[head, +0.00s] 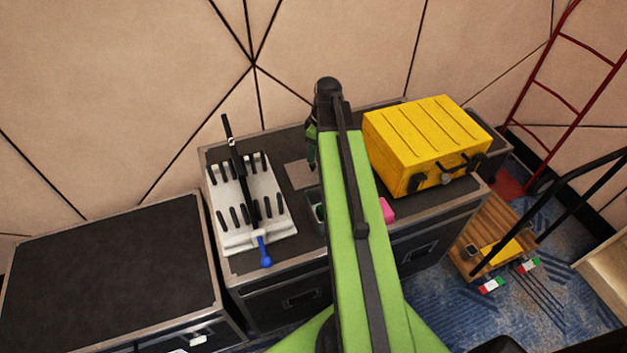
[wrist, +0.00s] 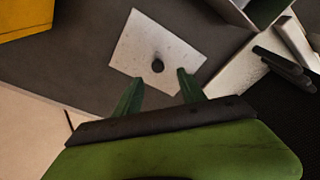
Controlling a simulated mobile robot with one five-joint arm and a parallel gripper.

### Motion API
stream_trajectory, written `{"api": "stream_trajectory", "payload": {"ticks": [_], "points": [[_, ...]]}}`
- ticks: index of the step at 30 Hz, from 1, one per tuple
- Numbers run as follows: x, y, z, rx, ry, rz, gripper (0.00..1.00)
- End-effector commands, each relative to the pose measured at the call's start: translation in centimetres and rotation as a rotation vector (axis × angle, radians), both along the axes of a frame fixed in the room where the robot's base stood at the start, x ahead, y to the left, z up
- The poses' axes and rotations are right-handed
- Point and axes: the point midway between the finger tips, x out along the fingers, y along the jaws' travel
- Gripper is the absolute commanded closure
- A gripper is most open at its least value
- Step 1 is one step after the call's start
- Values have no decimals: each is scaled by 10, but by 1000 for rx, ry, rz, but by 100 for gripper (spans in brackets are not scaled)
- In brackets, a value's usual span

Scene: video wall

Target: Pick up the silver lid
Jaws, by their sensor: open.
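The silver lid (wrist: 135,48) is a flat, pale grey rectangular plate with a small dark knob (wrist: 157,66) near its middle. In the head view the lid (head: 298,175) lies on top of the dark case, between the white rack and my arm, partly hidden. My gripper (wrist: 158,82) is open and empty in the wrist view. Its two green fingers point at the lid, with the knob between and just past the fingertips. In the head view my gripper (head: 312,160) is partly hidden by my arm, over the lid's right side. The gap in height cannot be told.
The dark case top (head: 220,155) also holds a white rack (head: 235,235) with black pegs, a blue-tipped tool (head: 265,252), a pink item (head: 387,210) and a yellow case (head: 425,140). A lower case (head: 110,265) on the left is clear. A red ladder (head: 560,80) stands right.

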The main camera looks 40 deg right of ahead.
Motion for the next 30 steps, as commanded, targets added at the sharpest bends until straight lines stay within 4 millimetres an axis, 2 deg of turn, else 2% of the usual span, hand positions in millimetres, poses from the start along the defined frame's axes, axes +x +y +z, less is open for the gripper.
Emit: {"api": "stream_trajectory", "payload": {"ticks": [1,8,10,19,26,30], "points": [[1,0,-16,0,0,0,52],[2,1,-18,0,0,-1,52],[3,0,-24,0,0,-1,52],[10,0,-70,0,0,-1,52],[10,0,-67,0,0,-2,52],[10,0,-67,0,0,-2,68]]}}
